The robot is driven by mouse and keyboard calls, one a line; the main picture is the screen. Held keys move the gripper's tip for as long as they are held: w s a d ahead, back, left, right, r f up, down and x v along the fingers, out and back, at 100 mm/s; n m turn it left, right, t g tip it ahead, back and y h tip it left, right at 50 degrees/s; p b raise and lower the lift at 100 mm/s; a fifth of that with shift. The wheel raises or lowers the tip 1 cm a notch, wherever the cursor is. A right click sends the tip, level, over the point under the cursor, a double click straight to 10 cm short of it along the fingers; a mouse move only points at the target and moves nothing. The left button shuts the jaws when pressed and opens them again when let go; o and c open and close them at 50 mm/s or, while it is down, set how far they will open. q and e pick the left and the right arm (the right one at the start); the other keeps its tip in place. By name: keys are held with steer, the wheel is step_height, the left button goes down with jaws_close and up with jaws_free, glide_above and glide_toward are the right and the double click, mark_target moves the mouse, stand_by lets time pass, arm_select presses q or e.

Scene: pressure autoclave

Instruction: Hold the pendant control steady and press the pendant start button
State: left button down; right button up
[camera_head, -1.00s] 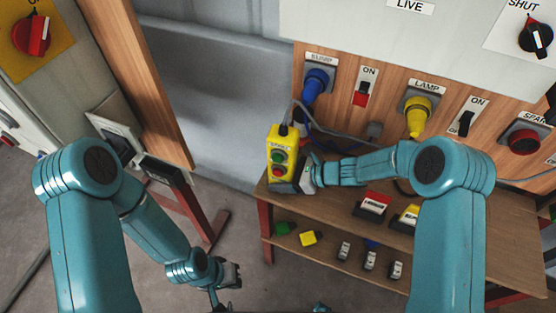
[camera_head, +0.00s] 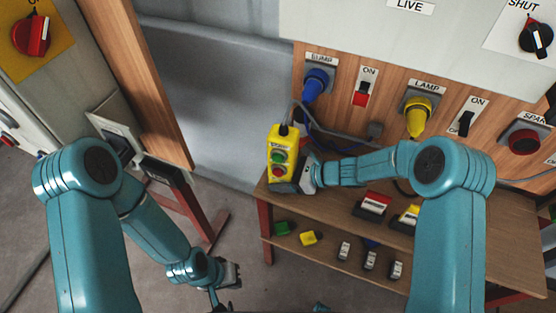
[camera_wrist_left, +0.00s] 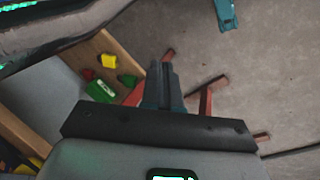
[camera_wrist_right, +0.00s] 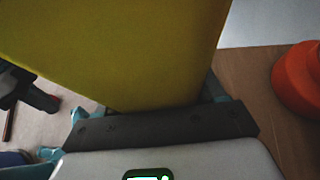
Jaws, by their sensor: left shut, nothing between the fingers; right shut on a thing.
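The pendant control (camera_head: 283,150) is a yellow box with a green button (camera_head: 279,156) above a red button (camera_head: 279,172). It hangs roughly upright from a cable at the table's left end. My right gripper (camera_head: 290,184) is shut on its lower part from the right. In the right wrist view the yellow housing (camera_wrist_right: 130,45) fills the space between the fingers. My left gripper (camera_head: 222,290) is low at the bottom left of the head view, well away from the pendant. In the left wrist view its fingers (camera_wrist_left: 165,85) are together and empty.
A wooden table (camera_head: 330,205) stands under a panel with a blue plug (camera_head: 315,85), a yellow plug (camera_head: 417,118) and switches. Small coloured blocks (camera_head: 308,238) lie on its lower shelf. A wooden post (camera_head: 150,80) stands at left.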

mark_target(278, 158)
stand_by(0.6)
arm_select(q)
steer(key=w+a+r+n+t+y, duration=0.25)
steer(key=w+r+n, duration=0.2)
steer(key=n, duration=0.45)
steer(key=w+a+r+n+t+y, duration=0.2)
steer(key=w+a+r+n+y, duration=0.25)
steer(key=n, duration=0.45)
steer(key=d+r+n+t+h, duration=0.1)
steer(key=d+r+t, duration=0.4)
steer(key=d+r, duration=1)
step_height(278, 158, up, 3)
steer(key=shift+f+n+h, duration=0.15)
steer(key=shift+n+h, duration=0.15)
steer(key=shift+h, duration=0.2)
steer(key=w+d, duration=0.2)
steer(key=w, duration=0.6)
steer(key=shift+w+d, duration=0.2)
steer(key=shift+w, duration=0.05)
